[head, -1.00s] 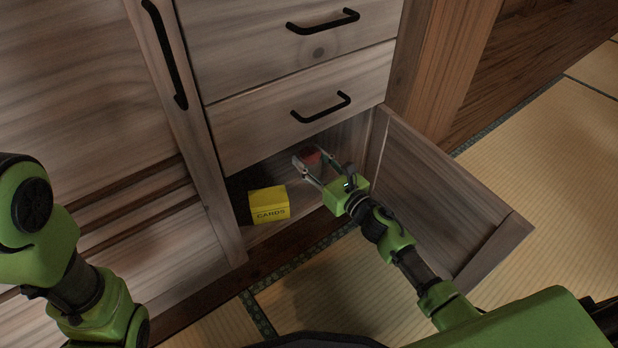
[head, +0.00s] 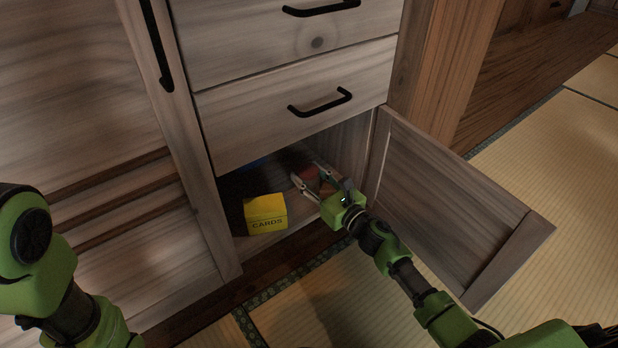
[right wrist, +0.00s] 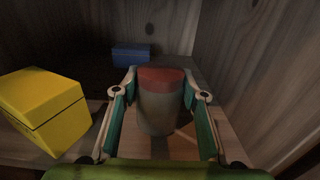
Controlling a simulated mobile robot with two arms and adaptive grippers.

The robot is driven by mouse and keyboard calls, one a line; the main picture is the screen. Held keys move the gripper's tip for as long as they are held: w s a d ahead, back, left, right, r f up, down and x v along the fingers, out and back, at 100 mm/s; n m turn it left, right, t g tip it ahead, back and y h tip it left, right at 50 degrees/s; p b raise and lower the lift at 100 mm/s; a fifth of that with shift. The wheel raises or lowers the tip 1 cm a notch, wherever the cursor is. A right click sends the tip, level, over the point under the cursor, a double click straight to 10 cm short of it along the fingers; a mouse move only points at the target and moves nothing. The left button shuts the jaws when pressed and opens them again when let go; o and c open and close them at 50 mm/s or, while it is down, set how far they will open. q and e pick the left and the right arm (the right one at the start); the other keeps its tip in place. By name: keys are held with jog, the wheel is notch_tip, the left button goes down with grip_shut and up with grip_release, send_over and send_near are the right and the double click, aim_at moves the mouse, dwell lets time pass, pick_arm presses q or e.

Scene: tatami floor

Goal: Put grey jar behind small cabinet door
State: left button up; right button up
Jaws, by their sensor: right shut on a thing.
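The grey jar (right wrist: 159,112) with a red lid stands upright between the fingers of my right gripper (right wrist: 160,98) in the right wrist view. In the head view the right gripper (head: 314,180) is inside the low compartment, shut on the jar, with the red lid (head: 311,173) showing between its fingers. The jar is at or just above the compartment floor; I cannot tell which. The small cabinet door (head: 450,205) stands open to the right of the arm. My left arm shows at the left edge, but its gripper is out of view.
A yellow cards box (head: 265,213) sits in the compartment left of my right gripper; it also shows in the right wrist view (right wrist: 45,108). A blue box (right wrist: 132,55) is farther back. Drawers with black handles (head: 320,102) are above the opening.

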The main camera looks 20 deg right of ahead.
jog(key=o, duration=1.3)
jog(key=shift+f, duration=0.15)
jog(key=p+v, duration=0.1)
jog(key=v, duration=1.1)
